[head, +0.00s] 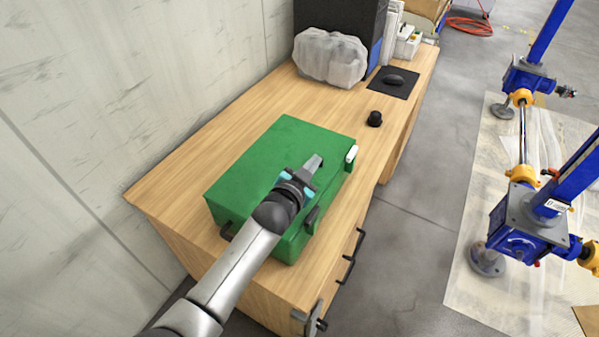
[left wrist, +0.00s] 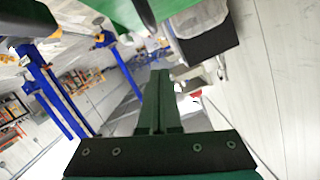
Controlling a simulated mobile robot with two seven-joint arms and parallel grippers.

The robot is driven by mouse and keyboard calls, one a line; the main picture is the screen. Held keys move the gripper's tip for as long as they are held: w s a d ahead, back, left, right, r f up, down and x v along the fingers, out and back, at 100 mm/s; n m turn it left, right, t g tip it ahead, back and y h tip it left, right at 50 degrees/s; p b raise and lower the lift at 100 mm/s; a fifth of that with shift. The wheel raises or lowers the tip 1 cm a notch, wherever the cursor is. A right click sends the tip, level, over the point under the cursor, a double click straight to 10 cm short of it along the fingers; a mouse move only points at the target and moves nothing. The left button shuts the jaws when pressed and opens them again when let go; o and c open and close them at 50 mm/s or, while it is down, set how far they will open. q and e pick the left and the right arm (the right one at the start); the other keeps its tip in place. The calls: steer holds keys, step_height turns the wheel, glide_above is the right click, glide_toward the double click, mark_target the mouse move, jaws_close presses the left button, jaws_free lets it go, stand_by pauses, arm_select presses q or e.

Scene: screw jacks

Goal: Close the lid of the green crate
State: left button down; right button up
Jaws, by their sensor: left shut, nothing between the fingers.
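The green crate (head: 270,158) stands on the wooden desk, and its lid looks flat and down over the box. It has a white latch (head: 351,154), a dark latch (head: 311,219) and a dark handle (head: 226,231). My left gripper (head: 314,163) is shut and empty, over the lid near the latch side. I cannot tell whether it touches the lid. Its arm hides part of the crate's front. In the left wrist view, the shut fingers (left wrist: 160,85) point away from the camera, and a green part of the crate (left wrist: 122,12) shows at the top edge. My right gripper is not in view.
On the desk (head: 180,172) behind the crate are a black knob-like object (head: 374,119), a mouse (head: 394,79) on a dark pad and a clear plastic bag (head: 330,58). A wall (head: 90,90) borders the desk's left. Blue screw jacks (head: 530,220) stand on sheeting at right.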

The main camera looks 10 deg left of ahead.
arm_select(q)
steer(key=p+v, duration=0.1)
steer(key=v, duration=0.6)
steer(key=shift+s+a+r, duration=0.2)
steer(key=shift+s+a, duration=0.05)
steer(key=shift+a, duration=0.15)
